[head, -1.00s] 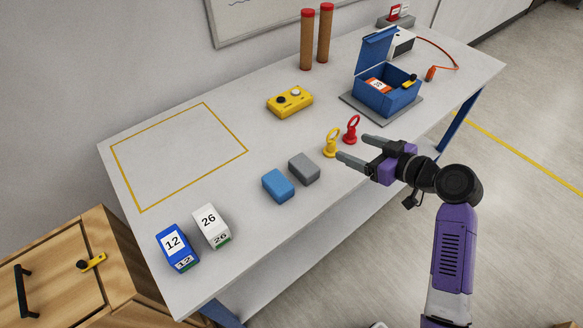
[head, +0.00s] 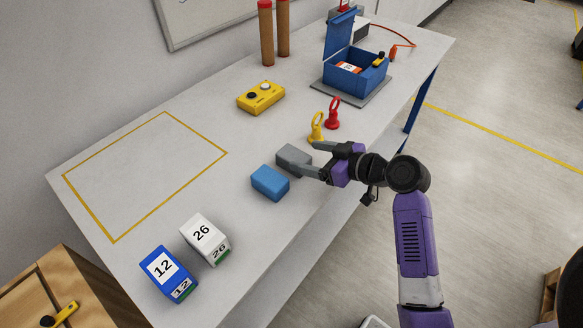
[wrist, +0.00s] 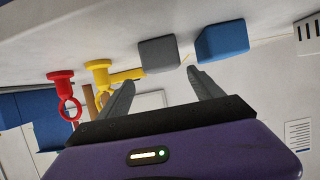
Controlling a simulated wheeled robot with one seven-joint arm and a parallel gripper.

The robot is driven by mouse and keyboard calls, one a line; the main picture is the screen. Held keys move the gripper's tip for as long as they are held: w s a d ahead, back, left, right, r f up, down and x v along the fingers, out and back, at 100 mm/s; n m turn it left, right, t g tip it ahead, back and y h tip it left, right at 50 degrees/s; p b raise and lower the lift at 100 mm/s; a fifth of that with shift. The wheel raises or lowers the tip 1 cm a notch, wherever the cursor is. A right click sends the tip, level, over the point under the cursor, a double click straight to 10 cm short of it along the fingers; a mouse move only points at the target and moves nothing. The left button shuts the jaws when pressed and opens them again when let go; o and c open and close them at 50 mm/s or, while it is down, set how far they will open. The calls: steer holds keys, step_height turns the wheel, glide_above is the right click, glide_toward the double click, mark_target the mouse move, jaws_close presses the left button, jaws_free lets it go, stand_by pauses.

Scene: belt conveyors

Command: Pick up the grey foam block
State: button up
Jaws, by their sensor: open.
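The grey foam block (head: 293,158) lies on the white table, close beside the blue block (head: 270,182). My gripper (head: 311,158) is open at the right end of the grey block, one finger to each side of its line. In the wrist view the grey block (wrist: 159,54) is just beyond and between the fingertips (wrist: 160,79). The blue block (wrist: 222,42) is to the right there, near the right fingertip. I cannot tell whether any finger touches a block.
A yellow ring-handled peg (head: 317,127) and a red one (head: 333,113) stand close behind the gripper. Boxes marked 12 (head: 168,273) and 26 (head: 205,238) stand at the front left. The yellow-outlined area (head: 145,175) is empty.

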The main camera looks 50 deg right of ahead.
mark_target(287, 154)
steer(key=shift+a+f+p+x, duration=0.15)
steer(key=shift+p+x, duration=0.25)
steer(key=shift+x, duration=1.6)
steer(key=shift+a+f+p+x, duration=0.1)
steer(key=shift+a+p+x, duration=0.2)
steer(key=shift+x, duration=1.7)
steer(key=shift+s+d, duration=0.1)
steer(key=c, duration=1.4)
steer(key=shift+r, duration=0.1)
